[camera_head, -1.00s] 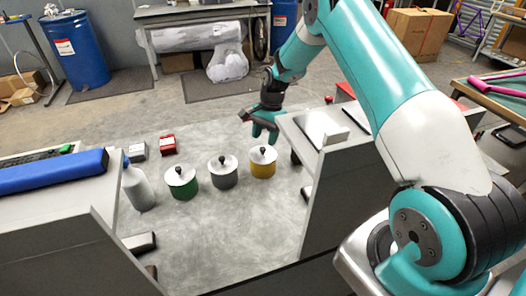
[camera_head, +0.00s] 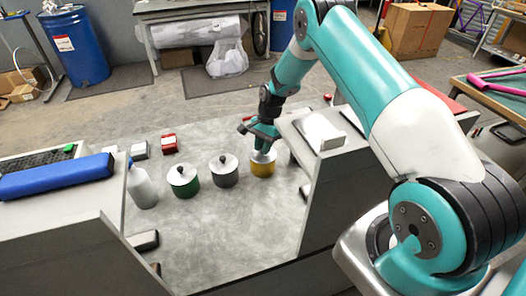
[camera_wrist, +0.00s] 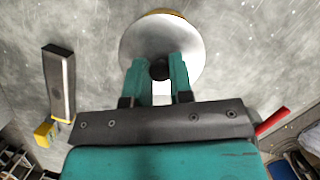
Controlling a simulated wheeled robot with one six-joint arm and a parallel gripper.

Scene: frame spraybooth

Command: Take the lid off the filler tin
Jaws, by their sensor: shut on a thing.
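Three lidded tins stand in a row on the grey worktop: a green tin (camera_head: 185,188), a grey tin (camera_head: 224,178) and a yellow tin (camera_head: 262,171). Each has a pale metal lid; dark knobs show on the green and grey ones. No label tells which is the filler tin. My gripper (camera_head: 264,149) is down over the yellow tin. In the wrist view my gripper (camera_wrist: 160,68) is shut on the dark knob (camera_wrist: 159,71) of the round lid (camera_wrist: 150,38). The lid appears seated on the tin, with a yellow edge showing beyond it.
A grey bottle (camera_head: 142,187) stands left of the green tin, with a red box (camera_head: 169,143) behind. A raised grey housing (camera_head: 345,180) stands close right of the yellow tin. A blue padded bar (camera_head: 55,177) lies at the left. The worktop before the tins is clear.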

